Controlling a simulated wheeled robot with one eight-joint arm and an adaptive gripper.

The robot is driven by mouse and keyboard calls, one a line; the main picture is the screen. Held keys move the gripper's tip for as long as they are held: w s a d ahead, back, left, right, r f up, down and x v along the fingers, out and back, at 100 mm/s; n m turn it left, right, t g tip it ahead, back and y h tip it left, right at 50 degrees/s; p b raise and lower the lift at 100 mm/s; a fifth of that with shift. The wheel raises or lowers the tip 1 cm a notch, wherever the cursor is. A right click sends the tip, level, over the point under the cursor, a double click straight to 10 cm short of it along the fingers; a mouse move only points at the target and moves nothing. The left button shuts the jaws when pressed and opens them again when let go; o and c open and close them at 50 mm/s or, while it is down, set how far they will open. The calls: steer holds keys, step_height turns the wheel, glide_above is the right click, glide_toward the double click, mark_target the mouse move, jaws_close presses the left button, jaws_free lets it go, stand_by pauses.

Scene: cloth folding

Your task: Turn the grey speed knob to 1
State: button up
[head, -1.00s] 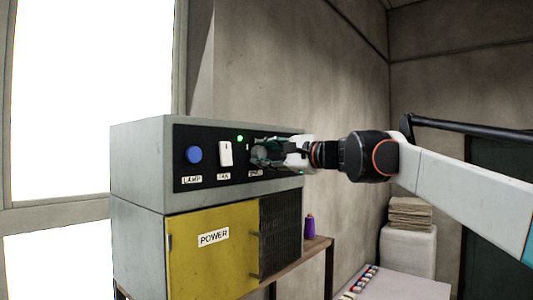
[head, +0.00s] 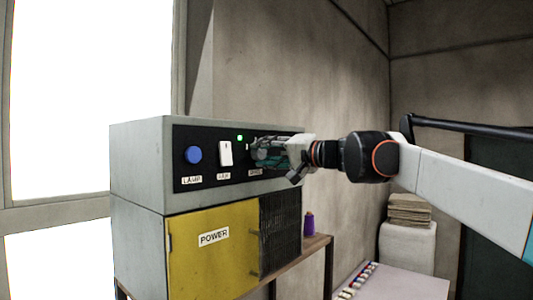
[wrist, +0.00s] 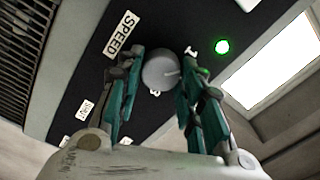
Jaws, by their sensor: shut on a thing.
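The grey speed knob (wrist: 160,71) is round, with a light pointer mark on its face towards the right in the wrist view. It sits on the black panel beside the SPEED label (wrist: 122,34). A small white mark (wrist: 192,51) shows on the panel to the upper right of the knob, too blurred to read surely. My gripper (wrist: 163,66) has its teal fingers on both sides of the knob and is shut on it. In the head view my gripper (head: 262,152) reaches the panel from the right and hides the knob.
A blue LAMP button (head: 194,154) and a white rocker switch (head: 226,153) are left of my gripper. A green light (head: 240,138) glows above. Below is a yellow POWER door (head: 212,255). A purple spool (head: 309,223) stands on the wooden shelf (head: 318,243).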

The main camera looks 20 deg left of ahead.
steer(key=shift+n, duration=0.7)
steer(key=o, duration=1.1)
steer(key=shift+c, duration=0.2)
steer(key=v, duration=1.2)
steer(key=shift+f, duration=0.1)
